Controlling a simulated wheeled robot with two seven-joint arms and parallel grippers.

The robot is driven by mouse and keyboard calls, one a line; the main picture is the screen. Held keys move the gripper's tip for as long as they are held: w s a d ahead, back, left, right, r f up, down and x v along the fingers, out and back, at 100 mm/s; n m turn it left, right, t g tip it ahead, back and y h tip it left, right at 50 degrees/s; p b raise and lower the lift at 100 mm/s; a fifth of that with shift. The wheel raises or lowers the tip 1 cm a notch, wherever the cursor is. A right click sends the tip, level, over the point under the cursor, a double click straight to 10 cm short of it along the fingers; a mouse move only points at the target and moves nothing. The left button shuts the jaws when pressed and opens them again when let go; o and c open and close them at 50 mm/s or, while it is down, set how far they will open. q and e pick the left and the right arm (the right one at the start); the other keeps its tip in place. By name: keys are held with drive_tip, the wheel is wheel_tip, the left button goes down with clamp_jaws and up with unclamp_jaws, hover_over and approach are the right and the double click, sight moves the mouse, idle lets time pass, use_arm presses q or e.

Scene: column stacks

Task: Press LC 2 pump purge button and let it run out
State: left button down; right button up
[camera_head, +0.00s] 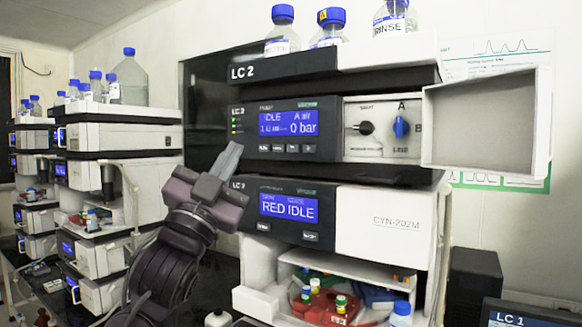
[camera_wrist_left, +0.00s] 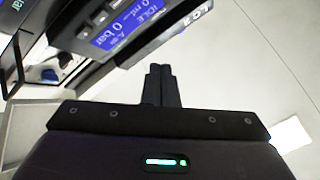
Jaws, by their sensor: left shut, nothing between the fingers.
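The LC 2 stack shows its label (camera_head: 243,72) on the top tray. Below it the pump module has a blue display (camera_head: 288,122) reading IDLE and 0 bar, with a row of small dark buttons (camera_head: 278,148) under it; their lettering is too small to read. My left gripper (camera_head: 229,158) is shut and empty, pointing up just left of the pump's front, apart from the buttons in the head view. In the left wrist view the shut fingers (camera_wrist_left: 160,75) stand below the tilted display (camera_wrist_left: 125,20). My right gripper is not in view.
Right of the pump display are a black knob (camera_head: 366,128) and a blue valve knob (camera_head: 401,127). A white door (camera_head: 485,122) stands open at the right. Below is a module reading RED IDLE (camera_head: 288,207). Capped bottles (camera_head: 283,32) stand on top. More stacks (camera_head: 120,140) are at left.

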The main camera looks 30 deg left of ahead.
sight(278, 148)
use_arm(q)
drive_tip(key=shift+r, duration=0.1)
idle(0.3)
drive_tip(key=shift+w+d+p, duration=0.15)
drive_tip(key=shift+w+p, duration=0.3)
drive_tip(key=shift+w, duration=1.75)
drive_tip(key=shift+w+d+p, duration=0.15)
drive_tip(key=shift+w+p, duration=0.25)
drive_tip(key=shift+w, duration=1.8)
drive_tip(key=shift+w, duration=0.4)
drive_tip(key=shift+w+d, duration=0.1)
drive_tip(key=shift+w, duration=0.3)
drive_tip(key=shift+s, duration=0.85)
